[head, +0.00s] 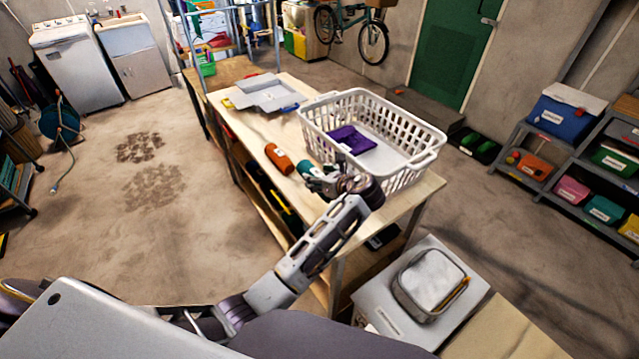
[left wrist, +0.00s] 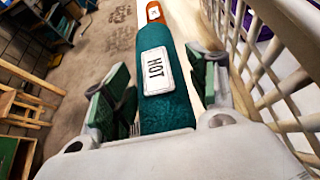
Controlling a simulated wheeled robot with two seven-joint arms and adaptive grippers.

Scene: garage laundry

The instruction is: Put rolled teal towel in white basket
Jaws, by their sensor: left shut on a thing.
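The rolled teal towel (head: 305,171) lies on the wooden workbench beside the white basket, partly hidden by my left gripper in the head view. In the left wrist view the teal towel (left wrist: 165,85), with a white "HOT" label, lies between the fingers. My left gripper (head: 318,180) is shut on the teal towel. The white basket (head: 405,170) stands on the bench just right of the gripper. A folded purple cloth (head: 350,139) lies inside it. The basket's slatted wall (left wrist: 265,75) is close to the right finger in the wrist view. My right gripper is not in view.
A rolled orange towel (head: 279,158) lies on the workbench (head: 240,128) just beyond the teal one. A grey open tray (head: 268,93) is farther back. The basket's near wall and rim stand beside the gripper. A grey case (head: 430,283) sits on a white box below.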

